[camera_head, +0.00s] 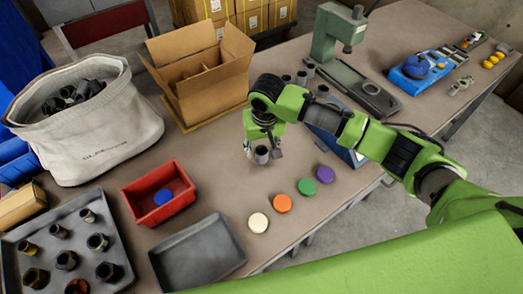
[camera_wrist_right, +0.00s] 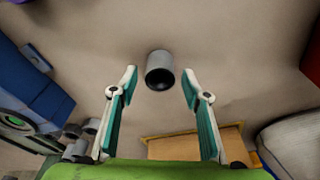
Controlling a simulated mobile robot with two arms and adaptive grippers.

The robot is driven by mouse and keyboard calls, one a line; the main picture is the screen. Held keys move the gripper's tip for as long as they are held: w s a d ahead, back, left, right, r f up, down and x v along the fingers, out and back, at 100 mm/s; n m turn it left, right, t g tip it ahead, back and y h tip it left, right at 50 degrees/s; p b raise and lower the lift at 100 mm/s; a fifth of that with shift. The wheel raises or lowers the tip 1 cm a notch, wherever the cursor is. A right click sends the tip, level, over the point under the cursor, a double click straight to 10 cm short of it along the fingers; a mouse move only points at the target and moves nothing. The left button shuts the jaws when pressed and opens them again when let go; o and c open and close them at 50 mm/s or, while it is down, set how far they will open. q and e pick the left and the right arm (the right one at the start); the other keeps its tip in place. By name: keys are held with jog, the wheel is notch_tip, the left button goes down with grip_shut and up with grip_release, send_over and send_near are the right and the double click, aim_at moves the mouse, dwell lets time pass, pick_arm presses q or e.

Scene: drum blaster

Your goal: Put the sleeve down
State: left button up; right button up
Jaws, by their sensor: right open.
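A short grey cylindrical sleeve (camera_head: 261,156) stands upright on the brown table, below my right gripper (camera_head: 263,150). In the right wrist view the sleeve (camera_wrist_right: 160,68) shows its dark open end, centred at the fingertips. My right gripper (camera_wrist_right: 160,76) is open, with one finger on each side of the sleeve and a visible gap to both. Its fingers point down at the table in the head view. My left gripper is out of view.
Coloured discs, such as the orange one (camera_head: 282,203), lie toward the front edge. An open cardboard box (camera_head: 215,85), a red bin (camera_head: 150,211), an empty grey tray (camera_head: 190,277) and a green press (camera_head: 328,40) surround the spot. More grey sleeves (camera_head: 301,78) stand behind my right arm.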

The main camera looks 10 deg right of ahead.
notch_tip(320, 180, up, 10)
jog(key=s, duration=0.1)
jog(key=shift+s, duration=0.3)
dwell(0.4)
